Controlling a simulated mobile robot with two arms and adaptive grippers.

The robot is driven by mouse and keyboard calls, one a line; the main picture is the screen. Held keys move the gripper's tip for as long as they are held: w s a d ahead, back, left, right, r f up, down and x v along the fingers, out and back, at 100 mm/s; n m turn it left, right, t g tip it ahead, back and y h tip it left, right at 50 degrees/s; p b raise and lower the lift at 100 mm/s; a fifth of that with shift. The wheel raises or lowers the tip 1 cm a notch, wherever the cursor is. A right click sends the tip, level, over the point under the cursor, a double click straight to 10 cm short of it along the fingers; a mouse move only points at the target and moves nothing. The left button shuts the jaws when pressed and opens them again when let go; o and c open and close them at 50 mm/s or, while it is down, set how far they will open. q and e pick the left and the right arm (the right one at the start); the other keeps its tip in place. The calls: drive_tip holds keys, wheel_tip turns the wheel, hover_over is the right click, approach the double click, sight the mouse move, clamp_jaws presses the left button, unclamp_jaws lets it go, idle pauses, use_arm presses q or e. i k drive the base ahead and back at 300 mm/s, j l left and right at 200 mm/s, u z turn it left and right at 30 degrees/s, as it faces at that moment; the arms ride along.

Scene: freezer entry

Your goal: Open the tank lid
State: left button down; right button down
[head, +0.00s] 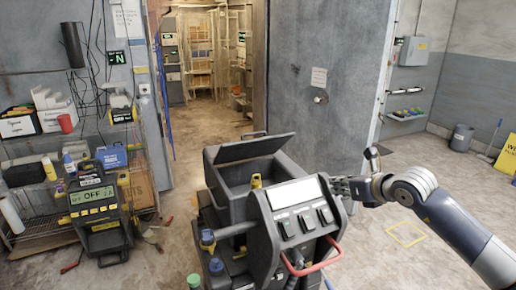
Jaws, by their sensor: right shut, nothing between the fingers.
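The tank is a dark grey bin-like body (228,188) on a cart in the middle of the head view. Its flat grey lid (252,148) stands raised and tilted above the tank's opening. My right gripper (340,186) is shut and empty, just right of the tank and beside the cart's control panel (297,213). Whether it touches the cart cannot be told. The lid is apart from the gripper. My left gripper is not in view.
The cart has a red handle (312,266) and several bottles at its left. A yellow-black machine (96,215) stands at the left by a cluttered shelf. A large grey door (320,110) is behind the tank. Floor at right is mostly clear, with a bin (461,138) farther back.

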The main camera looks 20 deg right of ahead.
sight(252, 148)
drive_tip(key=i+j, duration=0.15)
drive_tip(key=i, duration=0.5)
drive_tip(key=i+j, duration=0.15)
drive_tip(key=i, duration=0.45)
